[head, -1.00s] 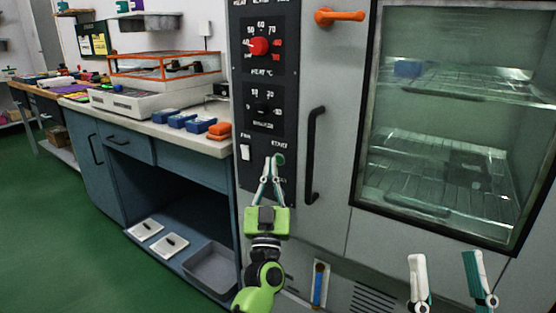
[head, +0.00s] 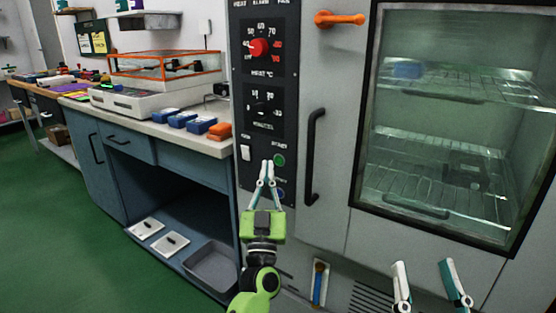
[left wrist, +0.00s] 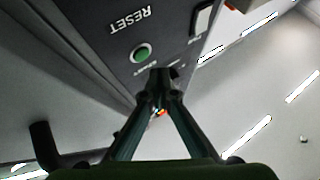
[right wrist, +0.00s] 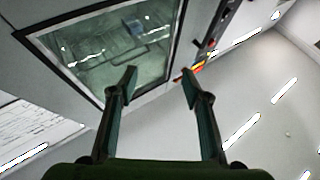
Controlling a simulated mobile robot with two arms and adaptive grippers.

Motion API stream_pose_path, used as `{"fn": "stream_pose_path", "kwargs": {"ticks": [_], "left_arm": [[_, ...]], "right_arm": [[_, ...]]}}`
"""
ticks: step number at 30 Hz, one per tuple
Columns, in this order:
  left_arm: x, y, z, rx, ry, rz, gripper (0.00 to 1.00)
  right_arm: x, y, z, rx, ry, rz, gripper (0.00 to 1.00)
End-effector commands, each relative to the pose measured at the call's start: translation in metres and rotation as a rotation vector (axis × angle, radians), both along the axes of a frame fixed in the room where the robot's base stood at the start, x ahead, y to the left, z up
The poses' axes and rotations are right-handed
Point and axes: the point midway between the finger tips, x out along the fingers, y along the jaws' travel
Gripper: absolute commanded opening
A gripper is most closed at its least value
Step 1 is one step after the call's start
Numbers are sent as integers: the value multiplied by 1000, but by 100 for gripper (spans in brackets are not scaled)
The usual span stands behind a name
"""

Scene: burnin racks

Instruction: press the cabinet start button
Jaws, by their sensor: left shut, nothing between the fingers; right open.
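The black control panel (head: 246,195) on the grey cabinet carries a round green start button (head: 279,160) with a START label above it. In the left wrist view the green button (left wrist: 141,53) shows clearly beside an upside-down RESET label. My left gripper (head: 267,163) is shut and empty, its fingertips just left of the green button in the head view. In the left wrist view the fingertips (left wrist: 160,73) are close beside the button without covering it; contact cannot be told. My right gripper (head: 423,263) is open and empty in front of the cabinet's lower part.
A blue button (head: 280,194) lies below the green one, partly behind my left gripper. A white switch (head: 245,153) is to the left. A black handle (head: 314,155) stands right of the panel. The glass door (head: 440,130) is shut. A workbench (head: 165,127) stands left.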

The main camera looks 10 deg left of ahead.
Motion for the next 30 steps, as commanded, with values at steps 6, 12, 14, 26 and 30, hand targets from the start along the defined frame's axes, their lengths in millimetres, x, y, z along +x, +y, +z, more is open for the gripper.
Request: {"fn": "stream_pose_path", "kwargs": {"ticks": [6,12,14,26,30], "left_arm": [[-6,2,2,0,-1,0,0],[-11,4,1,1,0,-1,0],[-13,4,1,0,0,0,0],[-24,9,1,1,0,0,0],[-28,10,1,2,0,0,0]], "right_arm": [[10,0,-18,-28,100,-7,44],[17,-1,-37,-54,192,-13,44],[19,-1,-43,-61,220,-15,44],[25,-5,-82,-110,401,-25,44],[25,-7,-96,-126,465,-29,44]]}}
